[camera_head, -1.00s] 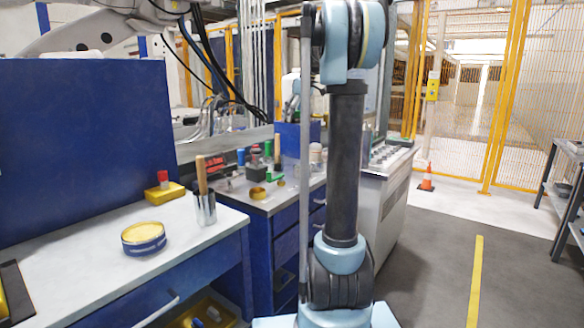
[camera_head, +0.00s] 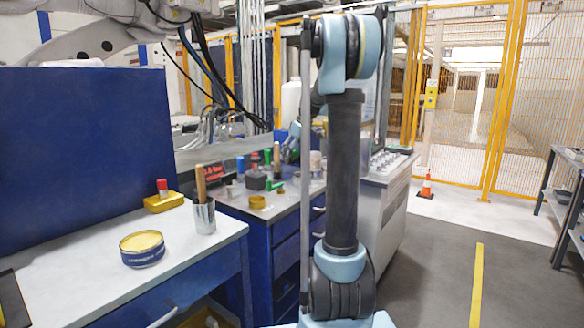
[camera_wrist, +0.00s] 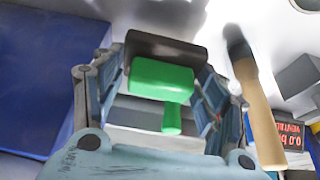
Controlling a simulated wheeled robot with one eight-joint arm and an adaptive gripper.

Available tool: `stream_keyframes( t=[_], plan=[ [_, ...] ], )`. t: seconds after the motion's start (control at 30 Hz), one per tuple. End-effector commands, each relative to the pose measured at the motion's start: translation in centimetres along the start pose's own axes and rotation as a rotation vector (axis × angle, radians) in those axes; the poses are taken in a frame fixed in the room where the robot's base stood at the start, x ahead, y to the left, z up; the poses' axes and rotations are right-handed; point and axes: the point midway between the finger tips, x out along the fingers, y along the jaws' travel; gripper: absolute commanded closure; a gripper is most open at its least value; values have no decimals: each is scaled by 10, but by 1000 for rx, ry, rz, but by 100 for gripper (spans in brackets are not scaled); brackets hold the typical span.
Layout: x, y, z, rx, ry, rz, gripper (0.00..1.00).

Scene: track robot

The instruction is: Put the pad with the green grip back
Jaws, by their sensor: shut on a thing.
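The pad with the green grip shows in the wrist view: its green grip (camera_wrist: 162,80) sits between the fingers of my gripper (camera_wrist: 165,92), with a dark brown block edge beyond it. My gripper is shut on it. The surface behind it is pale. In the head view my gripper (camera_head: 292,150) is small and partly hidden behind my own arm, over the rear bench (camera_head: 230,207), just right of an upright wooden handle (camera_head: 276,155). A small green piece (camera_head: 274,185) also shows there; I cannot tell whether it is the same pad.
The wooden-handled tool (camera_wrist: 258,115) stands close right of my gripper in the wrist view, near a red-lit display (camera_wrist: 291,136). Bottles and a yellow tin (camera_head: 257,201) crowd the rear bench. The front bench holds a round tin (camera_head: 142,252) and a metal cup (camera_head: 204,217).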

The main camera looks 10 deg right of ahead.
Motion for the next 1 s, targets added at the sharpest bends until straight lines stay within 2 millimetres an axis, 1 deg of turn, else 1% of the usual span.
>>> stream_keyframes(
  t=[0.17,0.43,0.8,0.83,0.87,1.0],
  plan=[
    [8,0,3,0,0,0,60],
    [39,0,17,0,0,0,60],
    [43,1,18,1,0,0,60],
    [43,1,18,1,0,0,27],
    [42,2,19,2,0,1,25],
    [42,2,20,2,0,1,25]
  ],
)
